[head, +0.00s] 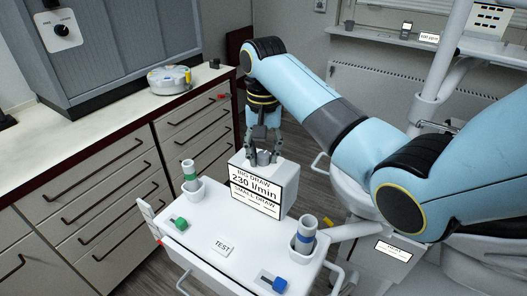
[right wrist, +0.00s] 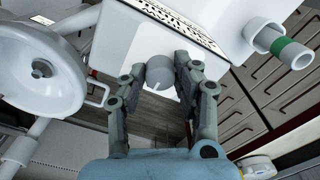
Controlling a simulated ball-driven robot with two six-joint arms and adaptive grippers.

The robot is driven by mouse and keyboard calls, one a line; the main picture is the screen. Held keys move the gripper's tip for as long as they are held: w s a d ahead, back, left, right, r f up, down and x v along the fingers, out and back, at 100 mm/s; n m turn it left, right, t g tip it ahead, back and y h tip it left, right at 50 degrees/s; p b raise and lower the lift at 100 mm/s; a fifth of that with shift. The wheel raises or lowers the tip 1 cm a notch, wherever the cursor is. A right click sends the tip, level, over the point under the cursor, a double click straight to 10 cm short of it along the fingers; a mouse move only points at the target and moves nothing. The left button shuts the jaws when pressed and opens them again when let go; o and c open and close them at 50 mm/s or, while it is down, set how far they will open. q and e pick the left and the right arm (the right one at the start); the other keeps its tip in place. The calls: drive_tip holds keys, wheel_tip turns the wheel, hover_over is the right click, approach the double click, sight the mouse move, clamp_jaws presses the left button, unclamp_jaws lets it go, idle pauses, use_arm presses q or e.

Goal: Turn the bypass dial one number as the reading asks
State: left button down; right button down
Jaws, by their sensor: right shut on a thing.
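A white box (head: 283,174) stands on the trolley top with a sign (head: 256,192) reading "BIG DRAW 230 l/min" and a "SMALL DRAW" line below, too small to read fully. My right gripper (head: 263,157) reaches down at the box's far side. In the right wrist view, my right gripper (right wrist: 159,80) is shut on a round grey dial (right wrist: 160,70) on the box, one finger at each side. A short pale pointer line shows on the dial. Its numbers cannot be read. My left gripper is not in view.
The trolley top (head: 210,262) carries a green-banded tube (head: 190,172), a blue-banded tube (head: 306,232), a green lever (head: 179,223), a blue lever (head: 275,282) and a "TEST" label (head: 222,246). Another dial (head: 62,31) is on the cabinet at upper left.

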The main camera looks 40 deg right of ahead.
drive_tip(key=shift+n, duration=1)
drive_tip(key=n, duration=0.2)
drive_tip(key=shift+n, duration=0.3)
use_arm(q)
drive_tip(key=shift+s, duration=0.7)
use_arm(e)
drive_tip(key=shift+n, duration=0.5)
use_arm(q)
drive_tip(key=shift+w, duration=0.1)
use_arm(e)
drive_tip(key=c, duration=1)
unclamp_jaws()
drive_tip(key=shift+w, duration=0.1)
